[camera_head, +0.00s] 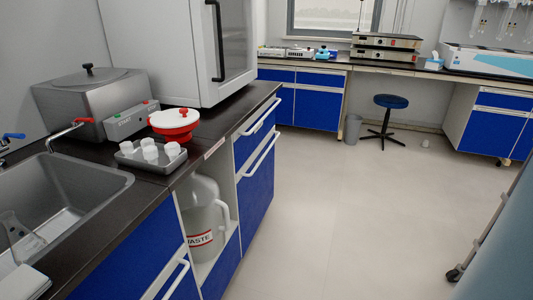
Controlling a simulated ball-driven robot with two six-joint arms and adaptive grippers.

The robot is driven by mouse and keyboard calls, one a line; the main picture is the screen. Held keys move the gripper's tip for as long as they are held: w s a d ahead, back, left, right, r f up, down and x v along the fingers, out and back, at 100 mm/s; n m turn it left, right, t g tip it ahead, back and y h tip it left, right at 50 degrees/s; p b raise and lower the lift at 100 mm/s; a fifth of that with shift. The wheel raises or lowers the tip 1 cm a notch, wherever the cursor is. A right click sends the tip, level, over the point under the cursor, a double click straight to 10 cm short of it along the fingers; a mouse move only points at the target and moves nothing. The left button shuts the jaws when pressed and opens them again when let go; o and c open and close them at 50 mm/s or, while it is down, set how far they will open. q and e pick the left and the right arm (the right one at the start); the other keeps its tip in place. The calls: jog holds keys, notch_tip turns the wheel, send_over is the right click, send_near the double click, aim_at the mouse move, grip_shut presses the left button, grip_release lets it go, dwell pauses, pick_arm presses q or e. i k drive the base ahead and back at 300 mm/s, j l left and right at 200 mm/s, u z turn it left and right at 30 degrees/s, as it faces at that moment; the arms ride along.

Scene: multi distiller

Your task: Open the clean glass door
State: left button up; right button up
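A glass door (234,37) with a white frame is on the front of a large white cabinet (160,51) that stands on the dark bench at upper left. A black vertical handle (220,40) is on the left part of the door side. The door looks shut, and its top is cut off by the picture edge. I cannot tell from this view whether it is the door that the task names. Neither of my grippers is in view.
The bench holds a sink (75,190), a steel bath (90,100), a red and white container (173,121) and a tray of white cups (128,158). A waste jug (200,215) stands below. A stool (390,103) stands farther back. The middle floor is clear.

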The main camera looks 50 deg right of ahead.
aim_at(255, 180)
jog(key=z, duration=1.65)
jog(key=i+l+u, duration=0.35)
jog(key=i+l, duration=0.1)
jog(key=i, duration=0.1)
